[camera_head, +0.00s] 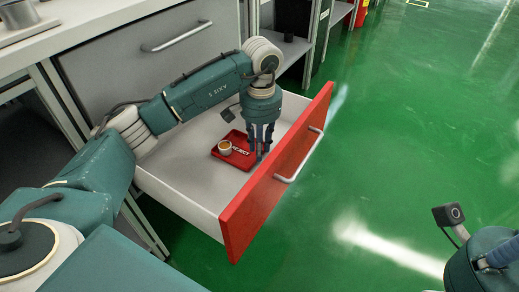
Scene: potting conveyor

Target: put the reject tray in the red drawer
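The red drawer (254,205) is pulled open, with its red front panel facing right and its pale inside showing. The red reject tray (218,155), with white REJECT lettering, is inside the drawer and appears to lie flat on its floor. A small pale cup (225,147) with brownish contents stands on the tray. My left gripper (262,153) points down inside the drawer, with its fingertips at the tray's right edge. Whether they grip that edge is unclear. Part of my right gripper's wrist shows at the bottom right corner, and its fingertips are cut off or hidden.
The drawer front has a pale bar handle (299,158). A closed grey drawer (140,62) with a handle is behind my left arm, under a white worktop (85,20). Open shelving (290,45) stands at the back. The green floor (400,130) to the right is clear.

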